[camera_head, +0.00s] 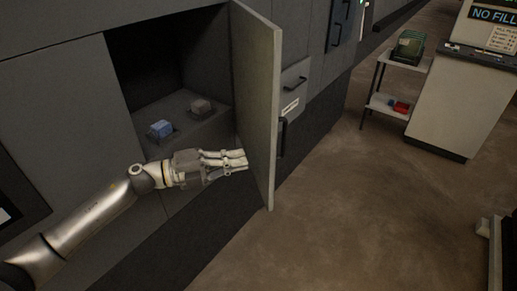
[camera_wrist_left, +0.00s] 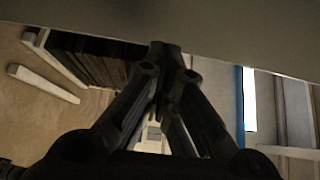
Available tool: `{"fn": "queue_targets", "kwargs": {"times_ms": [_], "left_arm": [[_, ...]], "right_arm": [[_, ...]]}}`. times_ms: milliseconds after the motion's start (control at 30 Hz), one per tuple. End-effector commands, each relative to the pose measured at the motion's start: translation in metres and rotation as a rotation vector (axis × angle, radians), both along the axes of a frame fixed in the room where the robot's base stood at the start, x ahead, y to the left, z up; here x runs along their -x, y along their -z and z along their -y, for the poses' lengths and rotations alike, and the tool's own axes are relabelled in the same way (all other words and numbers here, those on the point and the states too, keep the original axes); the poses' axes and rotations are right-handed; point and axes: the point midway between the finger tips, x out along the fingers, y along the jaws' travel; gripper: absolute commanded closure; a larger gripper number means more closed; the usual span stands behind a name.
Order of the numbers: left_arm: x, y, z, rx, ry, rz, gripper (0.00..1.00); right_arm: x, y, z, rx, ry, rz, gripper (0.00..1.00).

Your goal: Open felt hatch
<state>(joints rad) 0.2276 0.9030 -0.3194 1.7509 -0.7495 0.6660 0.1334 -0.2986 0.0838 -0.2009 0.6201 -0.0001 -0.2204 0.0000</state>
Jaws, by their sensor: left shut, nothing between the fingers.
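The hatch door (camera_head: 258,95) is a pale grey panel standing swung out from the dark machine front. It is hinged on the right of a dark square opening (camera_head: 170,62). My left gripper (camera_head: 246,164) is shut and empty, its fingertips at or close to the lower inner face of the door; I cannot tell if they touch. In the left wrist view, my left gripper (camera_wrist_left: 165,52) points at a wide grey surface across the top, which looks like the door (camera_wrist_left: 160,20). My right gripper is not in view.
A blue block (camera_head: 161,129) and a brown-grey block (camera_head: 201,107) sit inside the opening. A small shelf cart (camera_head: 398,62) and a pale console (camera_head: 463,105) stand at the right. The floor between is clear.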

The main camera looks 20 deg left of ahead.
Motion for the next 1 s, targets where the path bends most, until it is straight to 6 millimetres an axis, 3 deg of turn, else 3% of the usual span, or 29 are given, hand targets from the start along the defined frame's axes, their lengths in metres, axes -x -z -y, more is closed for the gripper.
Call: {"fn": "queue_targets", "kwargs": {"times_ms": [100,333,1000], "left_arm": [[-0.014,-0.006,0.021,0.004,0.0,0.001,1.0],[-0.029,-0.002,0.044,0.003,-0.002,-0.001,1.0],[-0.04,-0.001,0.055,0.002,-0.019,0.0,1.0]], "right_arm": [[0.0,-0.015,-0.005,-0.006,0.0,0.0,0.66],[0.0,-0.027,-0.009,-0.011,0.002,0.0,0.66],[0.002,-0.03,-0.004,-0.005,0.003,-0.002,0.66]]}}
